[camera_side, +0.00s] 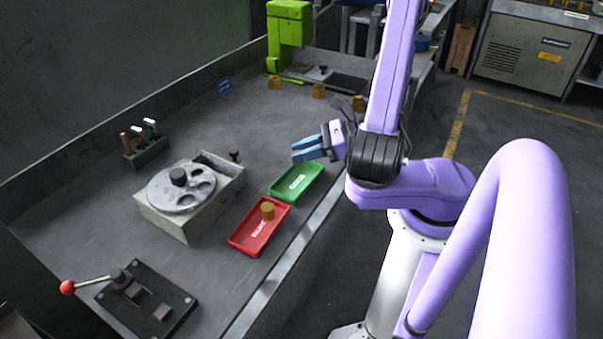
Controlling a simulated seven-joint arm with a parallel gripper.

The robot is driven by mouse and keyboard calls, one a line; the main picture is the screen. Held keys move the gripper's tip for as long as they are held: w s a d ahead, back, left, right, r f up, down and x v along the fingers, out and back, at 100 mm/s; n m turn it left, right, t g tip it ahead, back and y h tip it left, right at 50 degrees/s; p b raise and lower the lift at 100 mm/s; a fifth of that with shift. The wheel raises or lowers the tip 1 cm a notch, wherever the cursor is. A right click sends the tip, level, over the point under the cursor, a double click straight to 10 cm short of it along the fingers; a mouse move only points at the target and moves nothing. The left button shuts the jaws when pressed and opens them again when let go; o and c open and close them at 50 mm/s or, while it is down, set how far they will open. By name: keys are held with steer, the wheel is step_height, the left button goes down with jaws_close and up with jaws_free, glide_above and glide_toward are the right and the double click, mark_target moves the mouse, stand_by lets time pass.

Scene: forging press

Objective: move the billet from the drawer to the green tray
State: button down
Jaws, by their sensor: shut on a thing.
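My gripper (312,148) has blue fingers and is above the far end of the green tray (300,180), apart from it. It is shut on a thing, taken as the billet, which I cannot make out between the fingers. The green tray lies near the bench's front edge, and no billet shows in it. A grey box (218,173) with a round, holed disc (181,190) on top stands to the left; I cannot tell whether it holds the drawer.
A red tray (245,236) with a brown billet (268,210) adjoins the green one. More brown billets (318,91) stand farther back near a green press (289,28). A red-knobbed lever (68,287) is at front left. A tool holder (147,150) stands behind the disc.

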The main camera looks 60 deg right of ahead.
mark_target(304, 182)
steer(key=shift+f, duration=2.95)
steer(key=shift+f, duration=0.1)
steer(key=c, duration=0.9)
jaws_free()
